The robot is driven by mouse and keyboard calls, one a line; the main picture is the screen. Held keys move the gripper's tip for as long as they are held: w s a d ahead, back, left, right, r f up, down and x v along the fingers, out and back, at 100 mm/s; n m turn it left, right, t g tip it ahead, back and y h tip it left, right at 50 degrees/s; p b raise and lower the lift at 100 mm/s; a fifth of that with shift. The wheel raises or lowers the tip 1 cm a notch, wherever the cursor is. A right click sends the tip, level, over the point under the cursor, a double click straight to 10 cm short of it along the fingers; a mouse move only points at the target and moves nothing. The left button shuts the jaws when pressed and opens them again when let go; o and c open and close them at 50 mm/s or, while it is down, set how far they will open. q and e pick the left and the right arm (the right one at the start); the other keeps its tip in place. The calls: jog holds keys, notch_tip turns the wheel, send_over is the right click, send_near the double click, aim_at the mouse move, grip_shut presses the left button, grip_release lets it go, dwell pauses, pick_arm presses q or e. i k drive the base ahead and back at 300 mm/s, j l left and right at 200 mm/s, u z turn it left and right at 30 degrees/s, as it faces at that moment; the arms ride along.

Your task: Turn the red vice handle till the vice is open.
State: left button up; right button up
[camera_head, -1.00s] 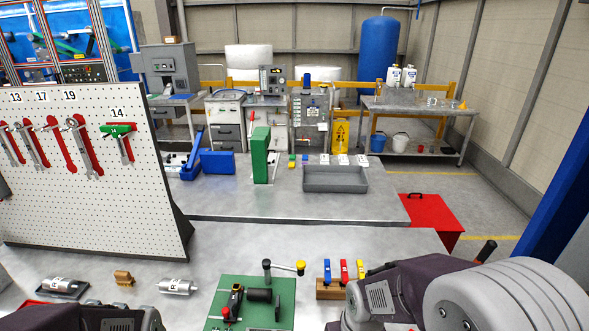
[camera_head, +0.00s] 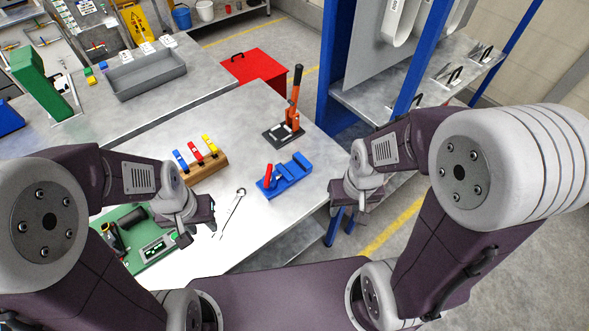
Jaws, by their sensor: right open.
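A small blue vice (camera_head: 290,180) lies on the bench's right part, near its front edge. Its red handle (camera_head: 268,176) stands up at the vice's left end. The vice jaws are too small to tell how far apart they are. My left gripper (camera_head: 198,234) is left of the vice and nearer to me, over the front of the bench, with its fingers apart and nothing seen between them. My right gripper (camera_head: 345,217) is right of the vice, just past the bench edge, open and empty. Neither gripper touches the vice or the handle.
A wooden block with coloured pieces (camera_head: 205,168), a wrench (camera_head: 233,208) and a green board (camera_head: 135,225) lie to the left. An orange-handled press (camera_head: 290,115) stands behind the vice. A blue-framed rack (camera_head: 340,60) rises on the right.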

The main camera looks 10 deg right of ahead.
aim_at(268, 179)
jog(key=i+l+u, duration=0.1)
jog(key=l+u, duration=0.15)
jog(key=u, duration=0.25)
jog(key=l+u, duration=0.25)
jog(key=u, duration=0.2)
jog(key=i, duration=0.05)
